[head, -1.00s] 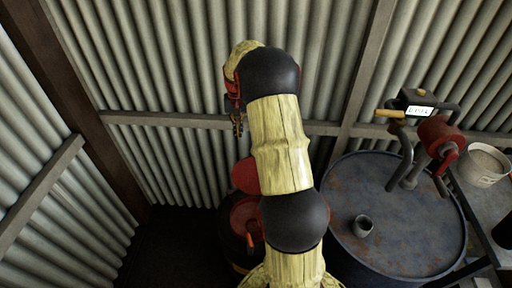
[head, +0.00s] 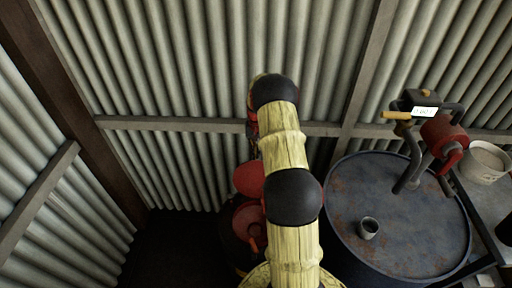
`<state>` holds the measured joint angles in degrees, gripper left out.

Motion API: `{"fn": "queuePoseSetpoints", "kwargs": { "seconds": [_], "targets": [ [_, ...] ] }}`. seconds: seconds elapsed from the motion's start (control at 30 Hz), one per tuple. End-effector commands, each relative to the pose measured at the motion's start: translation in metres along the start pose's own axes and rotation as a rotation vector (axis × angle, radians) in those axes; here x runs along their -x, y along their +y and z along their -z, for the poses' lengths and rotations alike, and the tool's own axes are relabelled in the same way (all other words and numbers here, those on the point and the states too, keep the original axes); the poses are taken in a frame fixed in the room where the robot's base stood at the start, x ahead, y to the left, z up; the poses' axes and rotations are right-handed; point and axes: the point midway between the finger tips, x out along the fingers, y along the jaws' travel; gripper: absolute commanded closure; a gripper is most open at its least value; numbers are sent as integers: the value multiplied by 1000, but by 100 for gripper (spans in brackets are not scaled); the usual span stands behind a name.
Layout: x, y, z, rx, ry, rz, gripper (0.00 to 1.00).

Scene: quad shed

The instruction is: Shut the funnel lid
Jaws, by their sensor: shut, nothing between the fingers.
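The red funnel (head: 247,220) sits low behind my arm, on top of a dark drum. Its right side is hidden by my arm. The round red lid (head: 248,178) stands up at the funnel's back edge, near the wall, and is open. My gripper (head: 255,146) shows only in part, at the left edge of my arm. It is shut and empty, above the lid in the picture and apart from it.
A large rusty blue drum (head: 350,215) stands to the right, with a grey cup (head: 368,228) and a red hand pump (head: 443,137) on it. A white bucket (head: 484,164) stands farther right. Corrugated walls close off the back and left.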

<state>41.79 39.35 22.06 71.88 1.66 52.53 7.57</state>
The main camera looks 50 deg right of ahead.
Motion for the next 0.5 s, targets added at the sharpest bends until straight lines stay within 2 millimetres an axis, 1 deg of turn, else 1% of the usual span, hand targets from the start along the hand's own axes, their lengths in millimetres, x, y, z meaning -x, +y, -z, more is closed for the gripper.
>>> {"fn": "queuePoseSetpoints", "kwargs": {
  "seconds": [0.03, 0.1, 0.23, 0.4, 0.5],
  "targets": [
    [-4, 0, -3, 1, 1, 0, 100],
    [2, 0, -13, 1, 2, 0, 100],
    [6, 0, -27, 1, 0, 0, 100],
    [9, 0, -36, 1, 0, 0, 100],
    [10, 0, -38, 1, 0, 0, 100]
  ]
}}
